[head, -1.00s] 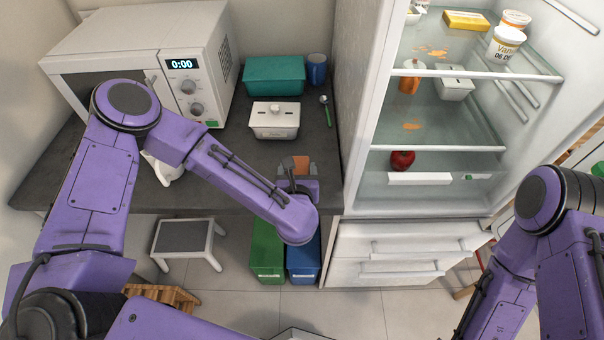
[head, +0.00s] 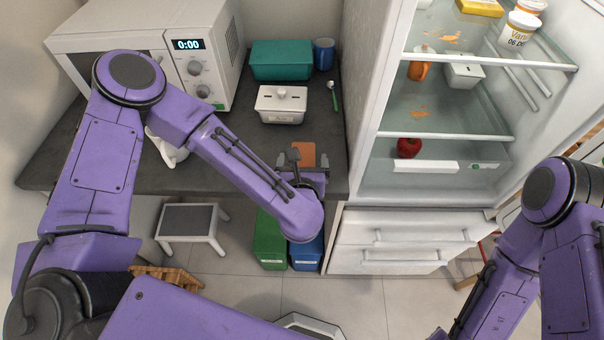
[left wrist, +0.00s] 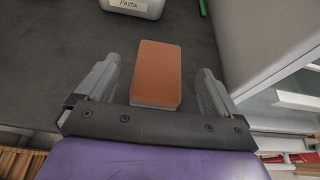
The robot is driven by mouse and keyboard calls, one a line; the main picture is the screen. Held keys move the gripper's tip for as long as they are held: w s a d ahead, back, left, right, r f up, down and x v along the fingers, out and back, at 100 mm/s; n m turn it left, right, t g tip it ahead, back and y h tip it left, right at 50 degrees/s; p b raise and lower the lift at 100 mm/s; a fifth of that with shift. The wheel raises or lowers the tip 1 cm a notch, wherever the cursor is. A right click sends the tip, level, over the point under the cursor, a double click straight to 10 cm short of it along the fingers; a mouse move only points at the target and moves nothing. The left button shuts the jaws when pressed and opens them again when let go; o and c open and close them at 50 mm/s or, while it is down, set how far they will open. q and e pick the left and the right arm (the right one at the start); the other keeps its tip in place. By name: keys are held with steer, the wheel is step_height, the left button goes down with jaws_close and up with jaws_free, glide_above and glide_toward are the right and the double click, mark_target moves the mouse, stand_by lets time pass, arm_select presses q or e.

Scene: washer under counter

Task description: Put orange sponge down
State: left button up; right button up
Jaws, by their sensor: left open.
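The orange sponge (head: 303,152) lies on the dark countertop (head: 240,165) near its front edge, close to the fridge side. In the left wrist view the sponge (left wrist: 158,72) sits between the two fingers, with a visible gap on each side. My left gripper (head: 302,162) is open around the sponge's near part and does not grip it. The left wrist view shows its fingers (left wrist: 158,88) spread apart. The right arm (head: 545,230) shows at the right, but its gripper is out of view.
A microwave (head: 190,60) is at left. The open fridge (head: 358,130) bounds the right side.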

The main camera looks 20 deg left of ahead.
arm_select(q)
steer(key=b+v, duration=0.1)
steer(key=v, duration=0.7)
steer(key=shift+s+b, duration=0.35)
steer(key=shift+d+r, duration=0.1)
